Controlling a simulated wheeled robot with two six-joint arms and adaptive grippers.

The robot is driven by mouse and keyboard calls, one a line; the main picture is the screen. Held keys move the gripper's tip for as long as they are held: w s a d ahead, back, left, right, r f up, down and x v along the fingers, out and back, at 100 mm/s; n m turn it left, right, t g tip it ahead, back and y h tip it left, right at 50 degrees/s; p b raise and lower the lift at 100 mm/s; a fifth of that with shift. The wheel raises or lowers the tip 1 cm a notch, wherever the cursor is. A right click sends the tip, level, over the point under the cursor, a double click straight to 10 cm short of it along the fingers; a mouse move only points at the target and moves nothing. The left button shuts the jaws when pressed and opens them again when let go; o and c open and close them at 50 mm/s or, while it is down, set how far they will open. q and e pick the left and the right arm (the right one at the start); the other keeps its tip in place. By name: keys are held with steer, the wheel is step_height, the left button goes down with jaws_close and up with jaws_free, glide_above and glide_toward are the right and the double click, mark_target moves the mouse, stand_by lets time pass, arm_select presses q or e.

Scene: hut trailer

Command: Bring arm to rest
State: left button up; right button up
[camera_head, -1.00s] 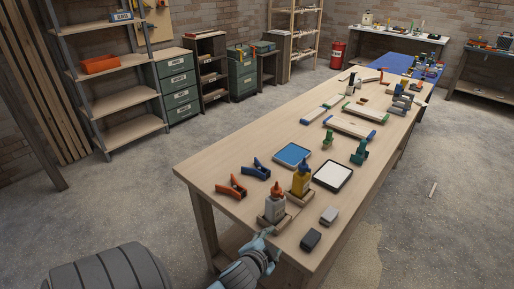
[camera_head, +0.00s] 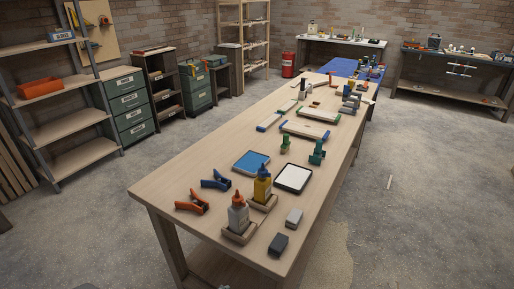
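Neither of my grippers shows in the head view now. Only a small dark bit is at the bottom edge, too little to make out. The long wooden workbench (camera_head: 188,160) runs from the front toward the back right.
A blue tray (camera_head: 251,162) and a white tray (camera_head: 293,178) lie mid-bench, with grey (camera_head: 294,218) and dark (camera_head: 278,244) blocks at the near right edge. Shelves (camera_head: 70,120) and drawers (camera_head: 128,104) line the left wall. The floor right of the bench is mostly free.

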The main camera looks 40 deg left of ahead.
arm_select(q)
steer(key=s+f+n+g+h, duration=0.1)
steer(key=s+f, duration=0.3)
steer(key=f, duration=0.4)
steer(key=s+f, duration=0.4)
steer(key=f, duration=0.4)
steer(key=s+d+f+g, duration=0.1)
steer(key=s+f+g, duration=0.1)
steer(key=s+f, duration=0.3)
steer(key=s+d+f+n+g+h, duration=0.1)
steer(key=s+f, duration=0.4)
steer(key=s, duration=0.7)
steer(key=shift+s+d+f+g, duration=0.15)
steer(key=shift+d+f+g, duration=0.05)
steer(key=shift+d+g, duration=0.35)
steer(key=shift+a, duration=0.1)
